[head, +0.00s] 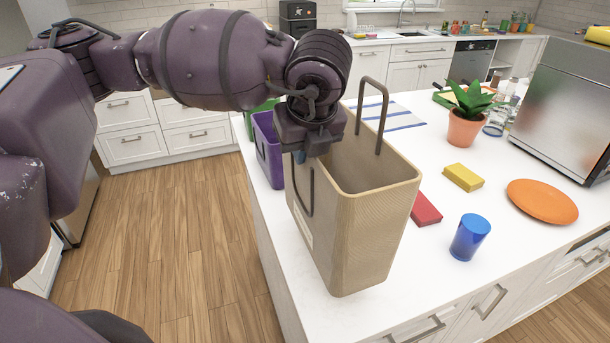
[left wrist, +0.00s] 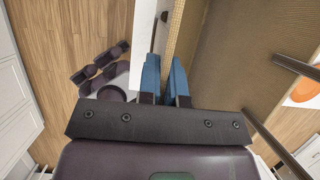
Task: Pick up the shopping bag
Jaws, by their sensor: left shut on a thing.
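The shopping bag (head: 375,235) is tan, woven and upright, with an open top and two dark handles. It appears over the near left part of the white counter; I cannot tell whether its base touches the surface. One handle stands up at the far right rim, the other hangs down the left side. My left gripper (head: 308,160) is shut on the bag's left upper side; the arm hides the exact grip. In the left wrist view, the blue fingertips (left wrist: 165,80) are close together at the bag's wall (left wrist: 245,60). My right gripper is out of view.
A purple bin (head: 266,150) is just left of the bag. On the counter (head: 330,325) are a red block (head: 425,209), blue cup (head: 469,237), yellow sponge (head: 463,177), orange plate (head: 542,201), potted plant (head: 466,125) and steel appliance (head: 570,110). Wooden floor lies clear at left.

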